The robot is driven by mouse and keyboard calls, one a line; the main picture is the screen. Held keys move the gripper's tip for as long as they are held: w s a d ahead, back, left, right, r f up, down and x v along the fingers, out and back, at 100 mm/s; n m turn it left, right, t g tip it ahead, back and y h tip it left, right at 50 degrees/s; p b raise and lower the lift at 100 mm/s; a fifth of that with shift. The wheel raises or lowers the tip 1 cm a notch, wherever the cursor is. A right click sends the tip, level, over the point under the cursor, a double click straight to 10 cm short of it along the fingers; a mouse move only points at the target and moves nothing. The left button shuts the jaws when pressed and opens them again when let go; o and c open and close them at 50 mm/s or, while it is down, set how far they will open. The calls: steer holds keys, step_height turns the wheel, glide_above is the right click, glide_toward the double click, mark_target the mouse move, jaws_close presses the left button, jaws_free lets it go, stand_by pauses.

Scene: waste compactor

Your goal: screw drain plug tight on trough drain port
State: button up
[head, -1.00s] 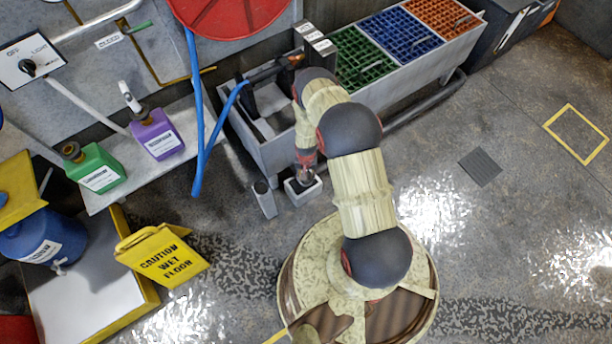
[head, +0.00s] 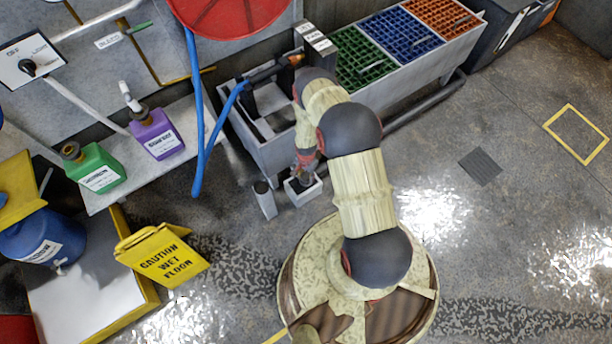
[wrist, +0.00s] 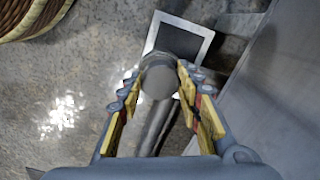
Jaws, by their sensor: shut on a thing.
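My gripper (wrist: 158,78) is shut on a round grey plug (wrist: 158,83), with a yellow-padded finger on each side of it. In the head view my gripper (head: 306,172) is low beside the near left end of the grey trough (head: 283,158), over a small square open box on the floor. The trough's side wall also fills the right of the wrist view (wrist: 285,95). The drain port cannot be made out, and I cannot tell whether the plug is seated on it.
The square box (head: 292,200) has a pale rim and dark inside; its rim shows beyond the plug in the wrist view (wrist: 205,32). A short grey post (head: 265,200) stands left of it. A yellow wet-floor sign (head: 165,255) stands further left.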

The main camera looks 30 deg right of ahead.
steer(key=m, duration=0.4)
steer(key=shift+m, duration=0.4)
steer(key=m, duration=0.4)
steer(key=o, duration=1.2)
steer(key=shift+o, duration=0.9)
steer(key=shift+c, duration=0.4)
